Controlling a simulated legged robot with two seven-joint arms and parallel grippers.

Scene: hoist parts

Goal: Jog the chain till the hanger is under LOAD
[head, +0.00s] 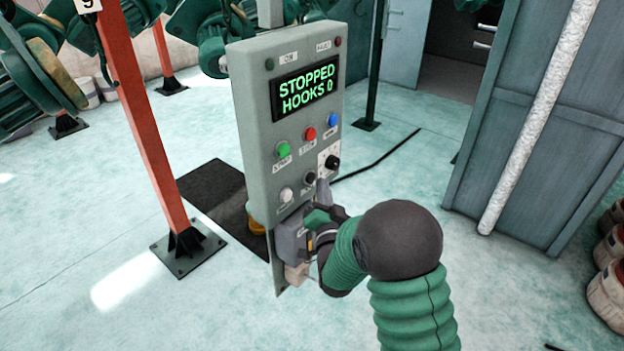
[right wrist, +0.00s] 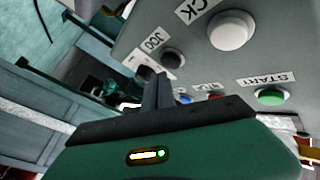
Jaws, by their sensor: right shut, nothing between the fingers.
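The grey control panel (head: 253,130) stands upright in the head view, its display (head: 305,87) reading "STOPPED HOOKS 0". The black JOG button (head: 309,178) is low on its face and also shows in the right wrist view (right wrist: 173,58). My right gripper (head: 322,192) is shut and empty, just below the JOG button; its fingers (right wrist: 156,84) point up near it. I cannot tell whether they touch. The green START button (head: 283,150), red button (head: 310,133) and white button (head: 286,195) are nearby. No hanger or LOAD mark is identifiable. My left gripper is out of view.
A black selector knob (head: 332,162) and blue button (head: 333,119) are close to the JOG button. An orange post (head: 145,115) stands left of the panel, with green machinery (head: 35,80) behind it. A grey cabinet (head: 530,120) stands right. Open floor lies between.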

